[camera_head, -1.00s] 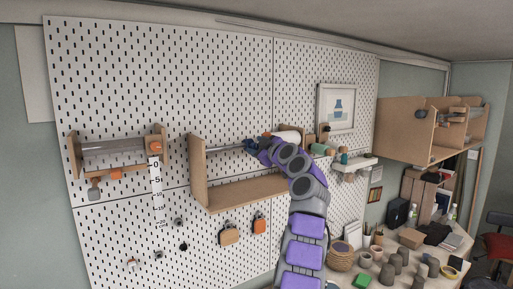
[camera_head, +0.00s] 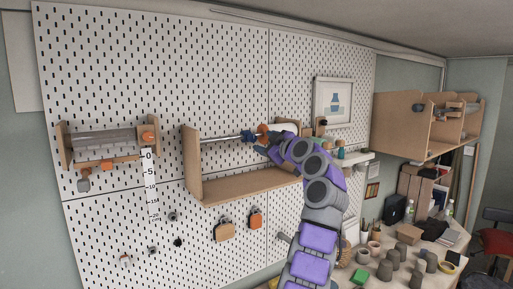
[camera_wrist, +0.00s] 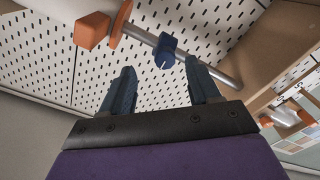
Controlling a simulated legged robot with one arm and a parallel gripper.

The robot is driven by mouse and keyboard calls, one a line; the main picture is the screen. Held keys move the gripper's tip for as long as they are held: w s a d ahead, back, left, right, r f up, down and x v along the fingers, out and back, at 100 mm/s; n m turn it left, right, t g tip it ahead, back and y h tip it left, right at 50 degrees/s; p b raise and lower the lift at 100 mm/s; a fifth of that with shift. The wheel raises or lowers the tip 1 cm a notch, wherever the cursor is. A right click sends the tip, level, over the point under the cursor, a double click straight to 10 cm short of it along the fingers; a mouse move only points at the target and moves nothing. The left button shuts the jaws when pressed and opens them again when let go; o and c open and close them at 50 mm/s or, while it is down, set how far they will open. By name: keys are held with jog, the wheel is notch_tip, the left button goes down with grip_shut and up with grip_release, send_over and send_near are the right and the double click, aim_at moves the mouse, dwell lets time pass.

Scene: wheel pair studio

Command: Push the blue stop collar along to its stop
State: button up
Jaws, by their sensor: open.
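The blue stop collar (camera_head: 247,136) sits around a thin metal rod (camera_head: 221,139) on a wooden shelf fixture on the pegboard. An orange piece (camera_head: 263,129) is just to its right. In the wrist view the collar (camera_wrist: 166,49) is on the rod, apart from the orange disc (camera_wrist: 121,22) and orange block (camera_wrist: 92,30) at its left. My gripper (camera_wrist: 162,88) is open, with nothing between its fingers; the collar appears beyond the fingertips. In the head view my gripper (camera_head: 264,146) is just right of and below the collar, and my arm hides the right part of the fixture.
The fixture's left wooden panel (camera_head: 192,166) and lower shelf (camera_head: 245,187) bound the room around the rod. A second rod fixture with a scale (camera_head: 150,184) is at left. Padlock-like items (camera_head: 225,230) hang below. A cluttered table stands at right.

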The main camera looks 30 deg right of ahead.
jog(key=s+b, duration=0.3)
jog(key=s, duration=0.7)
jog(key=shift+d, duration=0.25)
jog(key=shift+d+f, duration=0.1)
